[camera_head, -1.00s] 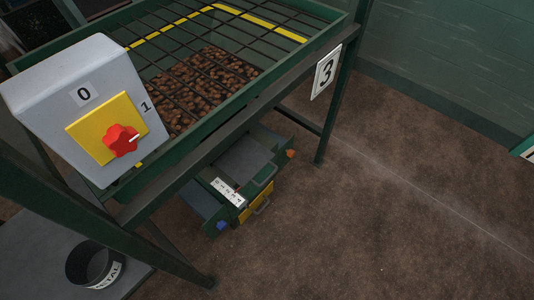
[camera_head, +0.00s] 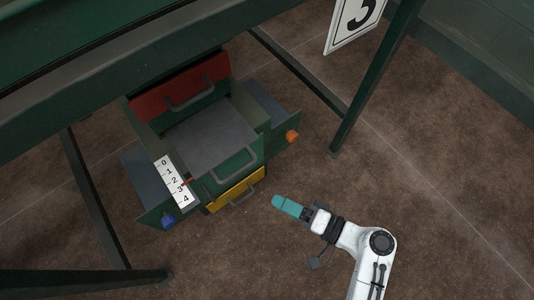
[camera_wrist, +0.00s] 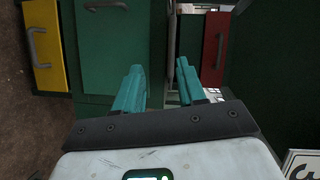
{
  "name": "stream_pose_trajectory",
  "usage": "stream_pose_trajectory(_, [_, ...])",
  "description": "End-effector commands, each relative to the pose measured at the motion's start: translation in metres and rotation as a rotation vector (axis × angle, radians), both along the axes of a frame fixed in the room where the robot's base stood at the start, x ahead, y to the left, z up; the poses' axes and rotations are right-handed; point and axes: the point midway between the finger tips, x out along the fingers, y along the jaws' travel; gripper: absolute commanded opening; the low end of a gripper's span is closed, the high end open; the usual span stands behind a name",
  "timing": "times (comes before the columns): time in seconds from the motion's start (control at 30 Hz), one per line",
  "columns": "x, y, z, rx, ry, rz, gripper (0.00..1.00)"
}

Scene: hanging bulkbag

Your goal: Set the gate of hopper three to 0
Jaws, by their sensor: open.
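Hopper three's gate is a green slide box with a grey top plate (camera_head: 212,140) and a grey bar handle (camera_head: 236,166) on its front. A white scale strip (camera_head: 170,180) marked 0 to 4 lies along its left side. A small red pointer (camera_head: 186,183) stands by the 3. My gripper (camera_head: 287,206) has teal fingers and is empty, apart from the gate, to its lower right. The wrist view shows the two fingers (camera_wrist: 158,85) spread, with a green front (camera_wrist: 108,50) beyond them. A grey handle (camera_wrist: 105,6) crosses its top.
A yellow front with a handle (camera_head: 236,192) sits below the gate, and a red one (camera_head: 182,88) behind it. Green frame legs (camera_head: 378,75) stand nearby. The brown floor (camera_head: 420,170) to the right is clear.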

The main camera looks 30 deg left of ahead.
Motion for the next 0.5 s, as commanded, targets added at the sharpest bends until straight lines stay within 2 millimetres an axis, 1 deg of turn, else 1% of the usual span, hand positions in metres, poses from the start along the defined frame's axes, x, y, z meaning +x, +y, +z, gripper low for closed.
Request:
stream_pose_trajectory(0.03, [0.004, 0.009, -0.018, 0.060, 0.015, 0.000, 0.40])
stream_pose_trajectory(0.07, [0.006, 0.013, -0.019, 0.095, 0.025, -0.001, 0.40])
stream_pose_trajectory(0.2, [0.014, 0.027, -0.020, 0.223, 0.064, -0.010, 0.40])
stream_pose_trajectory(0.3, [0.017, 0.032, -0.019, 0.274, 0.082, -0.013, 0.40])
stream_pose_trajectory(0.43, [0.019, 0.038, -0.016, 0.301, 0.092, -0.015, 0.40])
stream_pose_trajectory(0.5, [0.019, 0.044, -0.014, 0.303, 0.092, -0.014, 0.40])
